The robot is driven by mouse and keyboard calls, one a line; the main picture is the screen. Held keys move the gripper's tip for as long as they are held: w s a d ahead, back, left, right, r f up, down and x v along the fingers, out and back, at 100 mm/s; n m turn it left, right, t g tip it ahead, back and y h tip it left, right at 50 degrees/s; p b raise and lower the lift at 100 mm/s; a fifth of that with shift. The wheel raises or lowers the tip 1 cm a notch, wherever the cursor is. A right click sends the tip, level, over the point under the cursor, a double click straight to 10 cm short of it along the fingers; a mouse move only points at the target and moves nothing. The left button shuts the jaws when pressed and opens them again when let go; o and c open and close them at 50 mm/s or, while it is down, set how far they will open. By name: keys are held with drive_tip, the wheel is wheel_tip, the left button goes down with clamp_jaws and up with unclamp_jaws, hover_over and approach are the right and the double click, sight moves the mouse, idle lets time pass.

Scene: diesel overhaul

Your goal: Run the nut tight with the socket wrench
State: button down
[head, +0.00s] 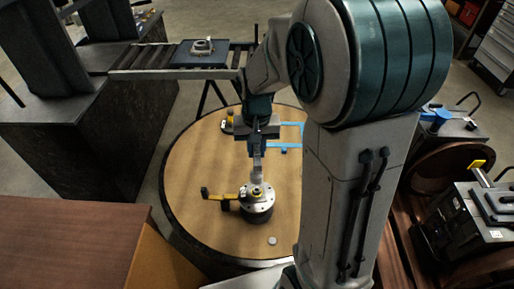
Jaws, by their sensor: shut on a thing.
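A round metal flanged part (257,207) with a dark body stands on the round wooden table, with holes around its top face. My gripper (257,153) is above it, pointing down. It is shut on a narrow grey upright piece (257,174), which looks like the socket wrench. The piece's lower end reaches the middle of the flange, where there is a yellowish ring (257,190). The nut cannot be told apart there, and I cannot tell whether the socket is seated on it.
The round table (190,170) has free room on its left. A yellow bar with black ends (222,196) extends left from the flange. A small yellow-and-black item (228,122) and blue strips (290,147) lie behind. A small silver disc (272,240) lies in front.

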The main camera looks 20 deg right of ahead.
drive_tip(key=n, duration=0.2)
drive_tip(key=n+b, duration=0.1)
drive_tip(key=n, duration=0.2)
drive_tip(key=shift+f+n, duration=0.3)
drive_tip(key=shift+f, duration=0.1)
drive_tip(key=n, duration=0.3)
drive_tip(key=n+b, duration=0.1)
drive_tip(key=n, duration=0.1)
drive_tip(key=shift+f, duration=0.35)
wheel_tip(320, 180, down, 3)
drive_tip(key=shift+f+b, duration=0.1)
drive_tip(key=shift+b, duration=1.1)
